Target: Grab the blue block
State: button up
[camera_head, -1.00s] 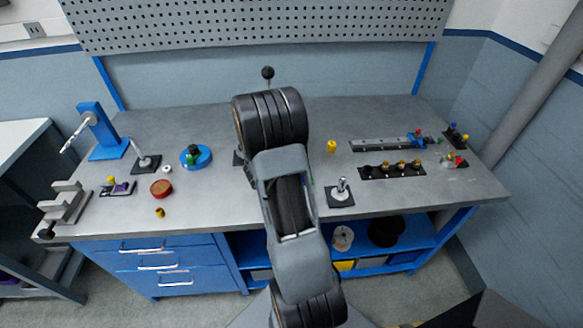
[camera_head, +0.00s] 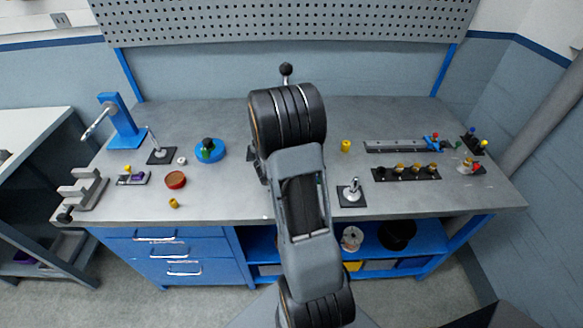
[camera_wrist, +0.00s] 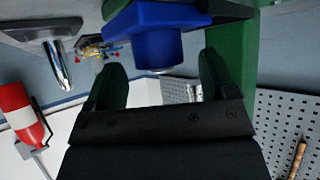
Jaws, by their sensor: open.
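The blue block (camera_wrist: 152,42) is large and close at the top middle of the wrist view. My gripper (camera_wrist: 163,72) is open, with its two dark green fingers apart. The block shows just beyond the fingertips, between and above them in the picture. I cannot tell whether a finger touches it, and nothing is held. In the head view, my arm hides the gripper and this block.
A large green part (camera_wrist: 236,60) stands right of the block in the wrist view. On the grey bench (camera_head: 230,110) are a blue round part (camera_head: 210,151), a red disc (camera_head: 175,180), a chrome-posted black base (camera_head: 351,194) and a rail (camera_head: 395,146).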

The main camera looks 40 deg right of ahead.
jog(key=p+v, duration=0.1)
jog(key=v, duration=1.1)
jog(key=shift+a+r, duration=0.15)
jog(key=shift+a, duration=0.05)
jog(key=shift+s, duration=0.1)
